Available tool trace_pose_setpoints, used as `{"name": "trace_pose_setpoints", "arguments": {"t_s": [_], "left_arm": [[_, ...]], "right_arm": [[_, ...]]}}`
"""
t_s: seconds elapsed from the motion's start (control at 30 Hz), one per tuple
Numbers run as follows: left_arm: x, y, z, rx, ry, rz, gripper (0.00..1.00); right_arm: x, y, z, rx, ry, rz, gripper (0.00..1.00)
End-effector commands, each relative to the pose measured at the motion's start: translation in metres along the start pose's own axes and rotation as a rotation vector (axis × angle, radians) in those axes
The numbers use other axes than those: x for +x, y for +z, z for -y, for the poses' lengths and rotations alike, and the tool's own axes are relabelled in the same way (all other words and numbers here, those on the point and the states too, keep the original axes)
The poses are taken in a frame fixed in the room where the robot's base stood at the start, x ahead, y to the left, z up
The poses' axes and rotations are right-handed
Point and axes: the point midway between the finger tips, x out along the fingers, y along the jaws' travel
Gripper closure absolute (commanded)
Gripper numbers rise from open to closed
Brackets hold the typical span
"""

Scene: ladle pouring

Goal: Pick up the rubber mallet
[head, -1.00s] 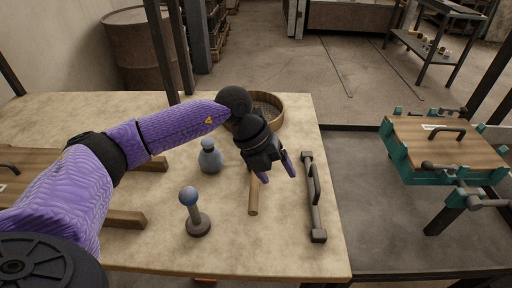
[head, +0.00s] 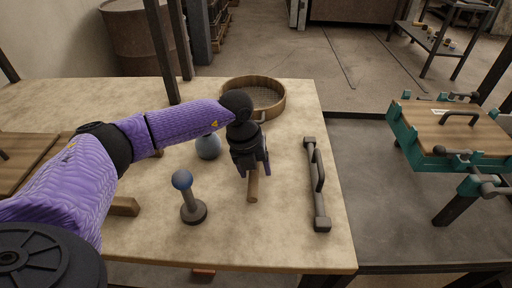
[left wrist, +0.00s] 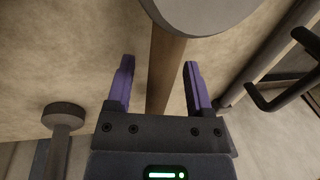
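The rubber mallet lies on the table. In the head view only the end of its wooden handle (head: 253,188) shows; my left gripper hides the rest. In the left wrist view its round grey head (left wrist: 200,14) is at the top and its wooden handle (left wrist: 164,75) runs down between my fingers. My left gripper (head: 254,170) is over the handle and pointing down. It is open, with one purple finger on each side of the handle and a gap on both sides, as the left wrist view (left wrist: 160,65) shows. My right gripper is not in view.
A grey bar with a handle (head: 317,185) lies right of the mallet. A blue-knobbed stand (head: 193,208) and a blue-grey flask (head: 208,147) are to the left. A round wooden sieve (head: 276,110) is behind. The table (head: 280,235) is clear in front.

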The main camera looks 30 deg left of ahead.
Motion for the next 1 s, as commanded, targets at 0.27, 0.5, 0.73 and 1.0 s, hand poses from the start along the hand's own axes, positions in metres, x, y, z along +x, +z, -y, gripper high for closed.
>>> {"name": "trace_pose_setpoints", "arguments": {"t_s": [0.27, 0.5, 0.73, 1.0], "left_arm": [[0.0, 0.0, 0.0, 0.0, 0.0, 0.0, 0.95], [-0.001, 0.0, 0.0, 0.0, -0.001, 0.001, 1.0], [-0.018, 0.0, 0.004, 0.001, -0.003, 0.003, 1.0], [-0.086, 0.0, 0.017, 0.001, -0.003, 0.004, 1.0]], "right_arm": [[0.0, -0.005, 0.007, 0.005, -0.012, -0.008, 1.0], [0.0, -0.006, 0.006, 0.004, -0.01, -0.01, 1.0], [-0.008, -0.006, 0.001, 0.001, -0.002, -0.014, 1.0], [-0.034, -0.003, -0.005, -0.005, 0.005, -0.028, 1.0]]}}
